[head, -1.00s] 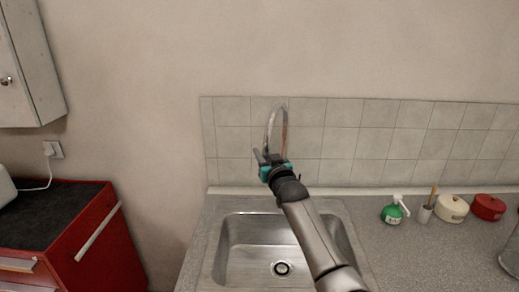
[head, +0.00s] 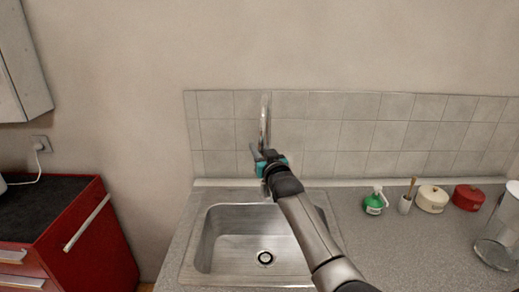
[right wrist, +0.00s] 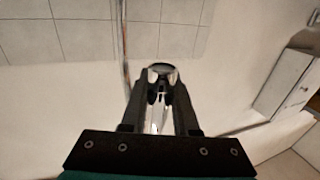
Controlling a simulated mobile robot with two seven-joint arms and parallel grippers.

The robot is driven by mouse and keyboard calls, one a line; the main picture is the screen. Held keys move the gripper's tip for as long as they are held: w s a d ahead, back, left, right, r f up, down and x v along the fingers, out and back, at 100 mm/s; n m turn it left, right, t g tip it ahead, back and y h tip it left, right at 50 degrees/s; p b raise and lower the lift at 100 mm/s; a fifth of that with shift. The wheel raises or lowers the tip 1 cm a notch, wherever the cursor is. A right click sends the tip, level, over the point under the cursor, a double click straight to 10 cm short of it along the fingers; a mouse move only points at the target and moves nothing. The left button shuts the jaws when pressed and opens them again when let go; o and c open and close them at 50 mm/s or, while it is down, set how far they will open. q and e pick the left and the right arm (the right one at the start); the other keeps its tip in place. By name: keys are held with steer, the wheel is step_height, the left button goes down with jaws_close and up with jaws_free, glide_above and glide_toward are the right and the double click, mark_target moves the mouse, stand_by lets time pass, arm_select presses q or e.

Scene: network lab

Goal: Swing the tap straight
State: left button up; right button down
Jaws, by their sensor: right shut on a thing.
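The tap (head: 264,120) is a tall chrome spout that rises behind the sink in front of the tiles. In the head view it looks narrow, nearly edge-on; its lower part is hidden behind my gripper. My right gripper (head: 259,158) is at the spout, its arm reaching in from the lower right over the sink. In the right wrist view the two dark fingers of the gripper (right wrist: 160,84) are shut on a shiny chrome part of the tap (right wrist: 161,70). My left gripper is in neither view.
The steel sink (head: 210,252) lies below my right arm. On the counter to the right stand a green soap bottle (head: 374,202), a brush holder (head: 405,204), a cream pot (head: 432,199), a red pot (head: 468,197) and a glass jar (head: 497,240). A red cabinet (head: 105,238) stands at left.

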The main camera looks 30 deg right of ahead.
steer(key=shift+a+f, duration=0.3)
steer(key=shift+f, duration=0.15)
steer(key=c, duration=1.1)
jaws_free()
steer(key=o, duration=0.3)
steer(key=shift+s+a+r, duration=0.1)
steer(key=shift+s+r, duration=0.2)
steer(key=shift+r, duration=0.1)
steer(key=shift+o, duration=0.6)
steer(key=shift+w+d, duration=0.1)
steer(key=shift+d, duration=0.1)
steer(key=v, duration=1.5)
